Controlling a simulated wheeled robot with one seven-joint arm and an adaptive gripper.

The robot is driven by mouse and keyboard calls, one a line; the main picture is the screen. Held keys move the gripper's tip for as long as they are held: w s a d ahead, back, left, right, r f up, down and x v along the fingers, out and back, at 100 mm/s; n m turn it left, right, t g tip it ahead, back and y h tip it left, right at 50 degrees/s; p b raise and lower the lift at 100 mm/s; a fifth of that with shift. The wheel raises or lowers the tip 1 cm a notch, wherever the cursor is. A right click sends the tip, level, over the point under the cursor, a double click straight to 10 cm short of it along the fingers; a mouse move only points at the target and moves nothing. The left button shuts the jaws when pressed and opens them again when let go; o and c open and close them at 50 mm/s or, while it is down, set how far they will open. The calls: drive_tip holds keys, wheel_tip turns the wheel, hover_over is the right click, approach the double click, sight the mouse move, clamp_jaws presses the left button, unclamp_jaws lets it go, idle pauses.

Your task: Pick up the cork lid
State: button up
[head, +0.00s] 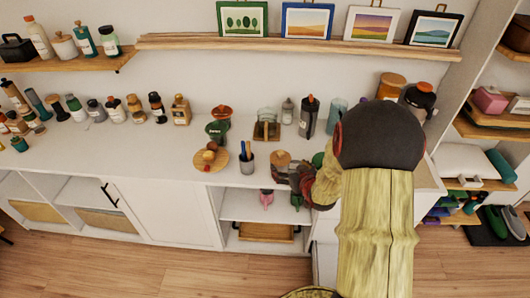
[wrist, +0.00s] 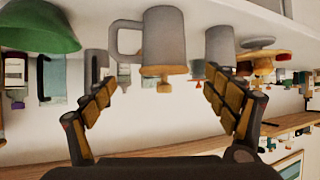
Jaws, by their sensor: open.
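The wrist view is upside down, with the counter along the top. A grey mug (wrist: 165,42) with a handle stands there, and a small tan cork lid with a knob (wrist: 164,86) sits at its mouth. In the head view the round cork lid (head: 281,157) shows just beside my gripper (head: 293,172), whose fingers are partly hidden by my arm. In the wrist view my gripper (wrist: 159,88) is open, with one finger to each side of the lid and nothing held. I cannot tell whether either finger touches the lid.
A pen cup (head: 247,160) and a round wooden board (head: 211,160) with items stand left of the mug. A green bowl (wrist: 40,28) is on the mug's other side. Bottles line the wall behind. The counter (head: 130,150) is clear further left.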

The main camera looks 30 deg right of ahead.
sight(282, 156)
drive_tip(key=shift+t, duration=0.5)
drive_tip(key=w, duration=0.2)
drive_tip(key=w+d+b, duration=0.1)
drive_tip(key=w, duration=0.2)
drive_tip(key=w+b, duration=0.1)
drive_tip(key=w, duration=0.1)
drive_tip(key=shift+w+d+f, duration=0.25)
drive_tip(key=shift+w+f, duration=0.05)
drive_tip(key=shift+w, duration=0.1)
drive_tip(key=shift+c, duration=0.4)
drive_tip(key=c, duration=1.5)
drive_tip(key=shift+s, duration=0.1)
drive_tip(key=shift+c, duration=0.5)
